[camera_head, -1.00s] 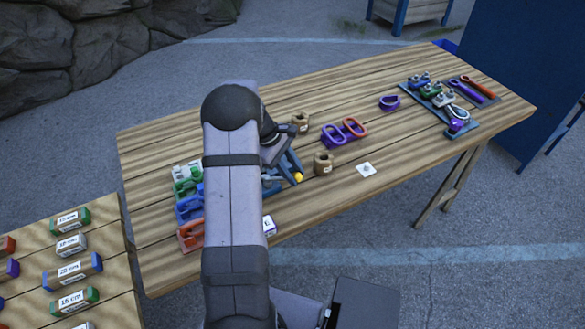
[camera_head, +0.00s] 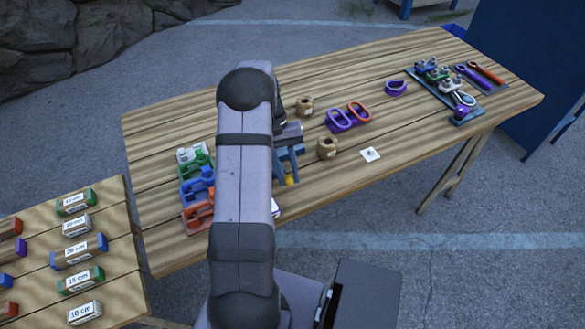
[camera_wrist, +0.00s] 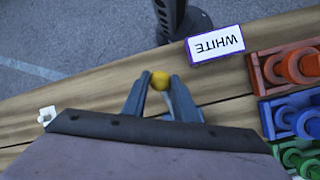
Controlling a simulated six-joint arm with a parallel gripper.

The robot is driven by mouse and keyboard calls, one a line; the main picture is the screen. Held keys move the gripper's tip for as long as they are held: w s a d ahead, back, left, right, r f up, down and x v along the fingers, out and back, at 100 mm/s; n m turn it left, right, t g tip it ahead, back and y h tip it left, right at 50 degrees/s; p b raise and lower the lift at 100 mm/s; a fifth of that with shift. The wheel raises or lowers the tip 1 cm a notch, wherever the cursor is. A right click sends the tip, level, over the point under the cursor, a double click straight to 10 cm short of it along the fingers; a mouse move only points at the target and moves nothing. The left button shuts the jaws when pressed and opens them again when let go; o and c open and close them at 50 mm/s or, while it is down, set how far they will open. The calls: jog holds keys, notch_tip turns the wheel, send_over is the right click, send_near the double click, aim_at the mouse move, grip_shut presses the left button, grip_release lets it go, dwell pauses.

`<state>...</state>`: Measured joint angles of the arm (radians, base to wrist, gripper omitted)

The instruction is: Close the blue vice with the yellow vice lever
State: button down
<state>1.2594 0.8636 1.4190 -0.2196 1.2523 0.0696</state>
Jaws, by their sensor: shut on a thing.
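The yellow vice lever shows only as a small yellow rounded piece (camera_wrist: 160,81) between my fingertips in the wrist view. It is also a yellow spot (camera_head: 291,181) in the head view. My gripper (camera_wrist: 158,86) is shut on it, one blue-grey finger on each side. In the head view my gripper (camera_head: 289,176) is over the near part of the table, just right of my arm. A blue block-like fixture (camera_head: 197,187) stands at the table's left end and also shows in the wrist view (camera_wrist: 303,121).
Green (camera_head: 196,161) and orange (camera_head: 198,216) fixtures flank the blue one. A box marked WHITE (camera_wrist: 215,44) lies near the table edge. Wooden cups (camera_head: 327,149) and purple and orange rings (camera_head: 360,113) stand to the right. The table's right middle is mostly clear.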

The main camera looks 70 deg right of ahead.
jog(key=shift+w+a+r+m+t+y, duration=0.1)
jog(key=shift+w+a+m+t+y, duration=0.3)
jog(key=shift+m, duration=0.65)
jog(key=shift+w+a+m+t+y, duration=0.1)
jog(key=shift+w+a+m+t, duration=0.2)
jog(key=shift+w+a+m, duration=0.55)
jog(key=shift+s+d+m, duration=0.15)
jog(key=shift+d+m, duration=0.05)
jog(key=shift+m, duration=0.1)
jog(key=c, duration=1.4)
grip_release()
jog(key=shift+c, duration=0.2)
jog(key=b+v, duration=0.2)
jog(key=v, duration=0.5)
jog(key=shift+r, duration=0.1)
